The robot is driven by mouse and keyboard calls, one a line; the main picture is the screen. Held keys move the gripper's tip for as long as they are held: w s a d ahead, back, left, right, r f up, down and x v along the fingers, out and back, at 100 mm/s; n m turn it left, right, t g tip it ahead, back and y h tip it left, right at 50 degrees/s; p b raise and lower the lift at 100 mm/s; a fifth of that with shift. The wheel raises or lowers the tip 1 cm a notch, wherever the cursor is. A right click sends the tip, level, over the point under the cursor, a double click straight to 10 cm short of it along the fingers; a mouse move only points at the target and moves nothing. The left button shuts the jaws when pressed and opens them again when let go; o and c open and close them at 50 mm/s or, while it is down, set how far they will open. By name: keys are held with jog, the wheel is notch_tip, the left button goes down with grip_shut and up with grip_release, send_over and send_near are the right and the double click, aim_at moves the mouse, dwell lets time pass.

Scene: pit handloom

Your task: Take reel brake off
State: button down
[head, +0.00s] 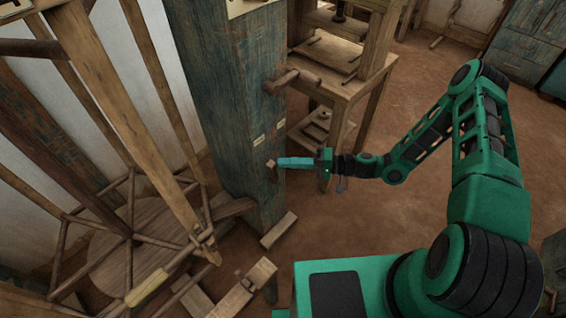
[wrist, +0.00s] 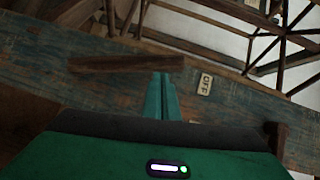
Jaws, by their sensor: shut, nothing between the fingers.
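A wooden lever (head: 282,82) sticks out from the blue-painted post (head: 232,110), above my gripper in the head view. In the wrist view a long wooden bar (wrist: 125,63) lies across the post (wrist: 60,100), just past the fingertips and to their left. A pale label reading OFF (wrist: 205,84) is on the post, right of the fingertips. My gripper (head: 281,162) is shut and empty, pointing at the post close to a short wooden peg (head: 271,170). Its fingers show in the wrist view (wrist: 160,90). Whether they touch the post is unclear.
A large spoked wooden reel (head: 130,240) stands left of the post. A wooden bench (head: 335,90) is behind and right. Wooden blocks (head: 279,229) lie around the post's foot. The earthen floor (head: 390,220) to the right is mostly clear.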

jog(key=shift+s+a, duration=0.3)
jog(key=shift+s, duration=0.05)
jog(key=shift+s+a, duration=0.15)
jog(key=shift+s, duration=0.05)
jog(key=w+d+r, duration=0.1)
jog(key=d+r, duration=0.1)
jog(key=d, duration=1.1)
jog(key=shift+d+r, duration=0.15)
jog(key=shift+d, duration=0.1)
jog(key=shift+w, duration=0.1)
